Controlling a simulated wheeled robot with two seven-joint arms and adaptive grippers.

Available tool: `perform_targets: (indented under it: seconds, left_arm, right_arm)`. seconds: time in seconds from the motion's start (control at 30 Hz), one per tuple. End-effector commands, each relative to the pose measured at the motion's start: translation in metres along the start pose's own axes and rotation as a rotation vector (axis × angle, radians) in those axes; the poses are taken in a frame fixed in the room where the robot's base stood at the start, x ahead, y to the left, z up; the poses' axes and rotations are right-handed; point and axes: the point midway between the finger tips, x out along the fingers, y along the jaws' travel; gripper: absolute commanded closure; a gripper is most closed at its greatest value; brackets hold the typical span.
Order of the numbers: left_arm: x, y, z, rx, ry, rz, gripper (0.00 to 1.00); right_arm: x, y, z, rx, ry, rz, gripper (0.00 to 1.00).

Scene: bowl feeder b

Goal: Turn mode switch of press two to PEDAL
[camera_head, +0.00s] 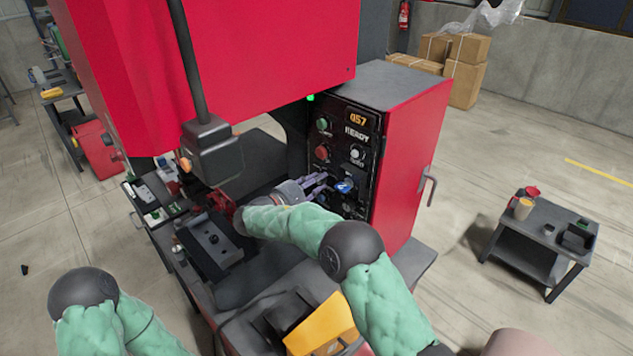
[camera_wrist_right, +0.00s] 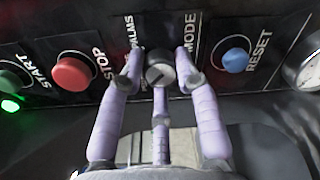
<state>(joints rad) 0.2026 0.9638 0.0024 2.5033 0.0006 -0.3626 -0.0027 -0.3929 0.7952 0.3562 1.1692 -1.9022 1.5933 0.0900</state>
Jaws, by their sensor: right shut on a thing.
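The mode switch (camera_wrist_right: 160,74) is a round grey knob on the dark control panel (camera_head: 340,108) of the red press. My right gripper (camera_wrist_right: 158,72) is shut on it in the wrist view, with purple fingers on both sides and a third below. PALMS is printed left of the knob and MODE right of it. The word PEDAL is not readable, and I cannot tell clearly where the knob points. In the head view my right gripper (camera_head: 322,182) is at the panel's lower left and hides the knob. My left gripper is out of view.
Beside the switch are a red STOP button (camera_wrist_right: 72,73) and a blue RESET button (camera_wrist_right: 236,60). A green START button (camera_wrist_right: 10,80) is farther left. A black pendant box (camera_head: 213,150) hangs near my right forearm. A small cart (camera_head: 540,240) stands at right on open floor.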

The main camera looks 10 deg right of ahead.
Motion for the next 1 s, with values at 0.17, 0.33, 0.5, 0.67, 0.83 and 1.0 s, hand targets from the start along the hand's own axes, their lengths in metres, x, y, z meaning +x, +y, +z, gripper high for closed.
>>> perform_targets:
  seconds: [0.17,0.33,0.5,0.67,0.83,1.0]
  left_arm:
    - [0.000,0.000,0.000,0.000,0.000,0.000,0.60]
    - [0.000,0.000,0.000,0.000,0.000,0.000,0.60]
    - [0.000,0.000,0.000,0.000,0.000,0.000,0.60]
    - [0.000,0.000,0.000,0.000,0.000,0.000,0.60]
    - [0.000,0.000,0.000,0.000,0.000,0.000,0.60]
    - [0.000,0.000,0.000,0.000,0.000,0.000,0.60]
  right_arm:
    - [-0.001,0.002,-0.001,0.002,0.005,0.005,1.00]
    - [-0.001,0.002,-0.001,0.002,0.004,0.004,0.44]
    - [0.000,0.001,-0.001,0.001,0.002,0.002,0.44]
    - [-0.002,0.000,-0.001,0.000,0.002,0.001,0.44]
    - [-0.018,0.000,-0.001,0.000,0.003,0.003,0.44]
    - [-0.051,0.001,-0.002,0.000,0.005,0.004,0.44]
